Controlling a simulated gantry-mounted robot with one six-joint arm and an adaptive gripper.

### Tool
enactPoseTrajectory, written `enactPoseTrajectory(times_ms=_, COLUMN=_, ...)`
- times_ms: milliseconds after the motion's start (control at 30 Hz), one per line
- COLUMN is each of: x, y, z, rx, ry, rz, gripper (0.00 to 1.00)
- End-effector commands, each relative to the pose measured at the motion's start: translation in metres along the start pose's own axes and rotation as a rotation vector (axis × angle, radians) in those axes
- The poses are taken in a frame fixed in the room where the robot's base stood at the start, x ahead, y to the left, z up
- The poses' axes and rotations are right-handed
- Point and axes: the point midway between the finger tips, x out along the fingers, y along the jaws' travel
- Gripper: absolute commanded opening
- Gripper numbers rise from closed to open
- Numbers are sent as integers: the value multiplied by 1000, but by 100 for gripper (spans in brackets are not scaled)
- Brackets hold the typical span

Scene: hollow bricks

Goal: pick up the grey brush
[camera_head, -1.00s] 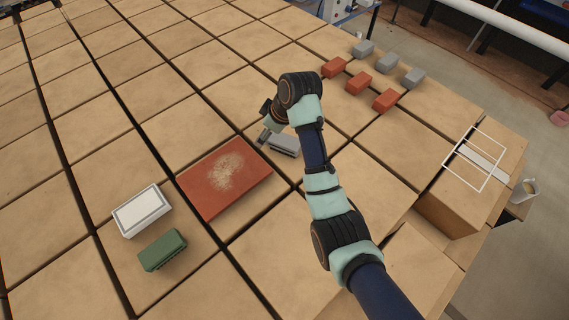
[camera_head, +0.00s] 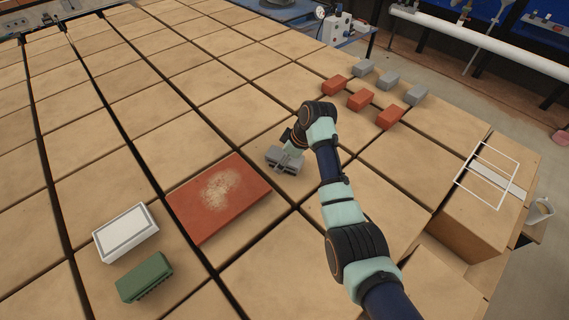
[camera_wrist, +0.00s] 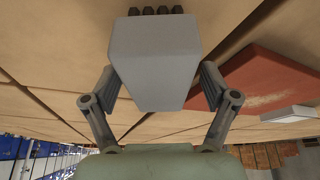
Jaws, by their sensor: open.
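The grey brush (camera_head: 281,158) lies on the tan blocks just right of the red slab in the head view. In the wrist view the brush (camera_wrist: 155,62) fills the middle, its dark bristles at the top edge. My gripper (camera_head: 291,150) is at the brush in the head view. In the wrist view my gripper (camera_wrist: 162,78) is open, with one finger on each side of the brush. I cannot tell whether the fingers touch it.
The red slab (camera_head: 245,205) with a pale dusty patch is close left of the brush. A white box (camera_head: 126,232) and a green brush (camera_head: 144,277) are at lower left. Several red and grey bricks (camera_head: 361,100) stand at upper right. Dark gaps run between the tan blocks.

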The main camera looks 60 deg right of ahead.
Motion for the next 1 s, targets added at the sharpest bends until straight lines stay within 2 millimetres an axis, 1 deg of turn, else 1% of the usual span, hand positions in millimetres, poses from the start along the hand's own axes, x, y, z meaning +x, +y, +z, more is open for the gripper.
enactPoseTrajectory(times_ms=67, x=3, y=0, z=0, rx=0, ry=0, rz=0, gripper=85)
enactPoseTrajectory(times_ms=367, x=2, y=0, z=0, rx=0, ry=0, rz=1, gripper=85)
enactPoseTrajectory(times_ms=967, x=7, y=0, z=2, rx=0, ry=1, rz=1, gripper=85)
enactPoseTrajectory(times_ms=1000, x=7, y=0, z=2, rx=0, ry=1, rz=1, gripper=79)
